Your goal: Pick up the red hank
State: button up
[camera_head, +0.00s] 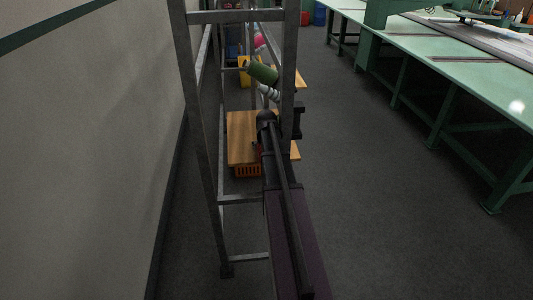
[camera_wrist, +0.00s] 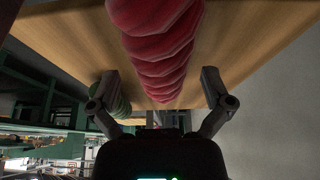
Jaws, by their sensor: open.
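The red hank (camera_wrist: 160,45) is a thick twisted roll in the upper middle of the wrist view. It lies along a wooden board (camera_wrist: 222,30), its narrower end toward my gripper. My gripper (camera_wrist: 160,76) is open. One finger is on each side of the hank's near end in the picture, with a visible gap on both sides. I cannot tell how far apart they are in depth. In the head view the red hank cannot be made out for certain, and my arm and the rack hide part of the shelves.
A green hank (camera_wrist: 119,102) shows behind the left finger. In the head view, a grey metal rack (camera_head: 206,120) with wooden shelves (camera_head: 241,135) stands beside the wall (camera_head: 90,140). Green tables (camera_head: 440,62) stand right; the floor between is clear.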

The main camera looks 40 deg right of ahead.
jog(key=shift+b+x, duration=0.85)
jog(key=shift+x, duration=0.4)
jog(key=c, duration=1.1)
